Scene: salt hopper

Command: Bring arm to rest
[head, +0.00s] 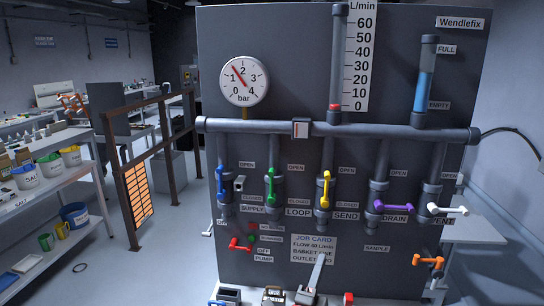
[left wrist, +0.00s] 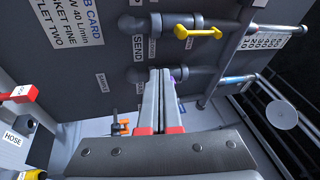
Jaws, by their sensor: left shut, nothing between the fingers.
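My left gripper (head: 319,260) is low in front of the panel in the head view, over the lower right of the job card (head: 300,242). In the left wrist view its two grey fingers (left wrist: 166,72) lie side by side, shut and empty. Behind the fingertips a bit of the purple handle shows. The yellow handle (head: 325,189) stands upright; it also shows in the left wrist view (left wrist: 198,31), clear of the fingers. My right gripper is in neither view.
The panel (head: 290,50) has upright blue (head: 220,183) and green (head: 271,185) handles, and sideways purple (head: 394,206) and white (head: 447,210) ones. A red handle (head: 240,245) and an orange one (head: 428,262) sit lower.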

